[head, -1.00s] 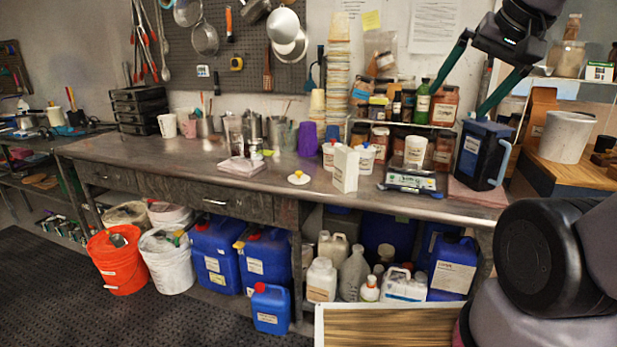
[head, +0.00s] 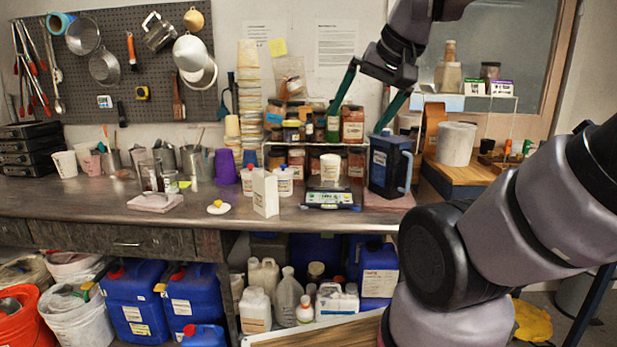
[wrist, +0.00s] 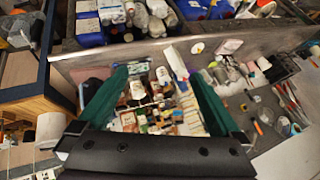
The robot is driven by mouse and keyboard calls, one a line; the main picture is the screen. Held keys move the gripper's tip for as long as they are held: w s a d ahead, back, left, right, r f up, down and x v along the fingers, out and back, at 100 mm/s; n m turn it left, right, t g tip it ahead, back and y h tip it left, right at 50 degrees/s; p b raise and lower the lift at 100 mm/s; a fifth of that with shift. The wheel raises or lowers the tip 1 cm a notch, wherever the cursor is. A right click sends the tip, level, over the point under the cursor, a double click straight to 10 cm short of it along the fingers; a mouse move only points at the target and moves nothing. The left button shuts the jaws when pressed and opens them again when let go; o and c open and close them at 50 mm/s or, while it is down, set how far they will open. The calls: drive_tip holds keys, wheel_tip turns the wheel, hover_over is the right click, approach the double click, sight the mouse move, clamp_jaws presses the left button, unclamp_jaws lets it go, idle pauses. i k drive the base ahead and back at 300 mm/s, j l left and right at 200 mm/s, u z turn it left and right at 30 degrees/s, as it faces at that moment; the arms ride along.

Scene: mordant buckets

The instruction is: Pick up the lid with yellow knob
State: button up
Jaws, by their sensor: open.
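The white lid with a yellow knob (head: 218,207) lies flat on the steel workbench (head: 100,205), left of a white carton (head: 265,193). In the wrist view the lid (wrist: 197,48) is a small pale disc on the bench, beyond and to the right of my fingers. My gripper (head: 358,122) is open and empty, with its two green fingers spread wide. It hangs high over the right part of the bench, in front of the shelf of jars and well to the right of the lid. The gripper also shows in the wrist view (wrist: 160,85).
A digital scale (head: 330,198) with a white tub (head: 330,167) and a dark blue jug (head: 390,165) stand below my gripper. A folded cloth (head: 155,202) lies left of the lid. The bench around the lid is clear.

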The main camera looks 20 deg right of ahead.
sight(219, 207)
drive_tip(key=i+u, duration=0.4)
drive_tip(key=i+l+u, duration=0.15)
drive_tip(key=i+u, duration=0.2)
drive_tip(key=i+l+u, duration=0.2)
drive_tip(key=u, duration=0.2)
drive_tip(key=i, duration=0.1)
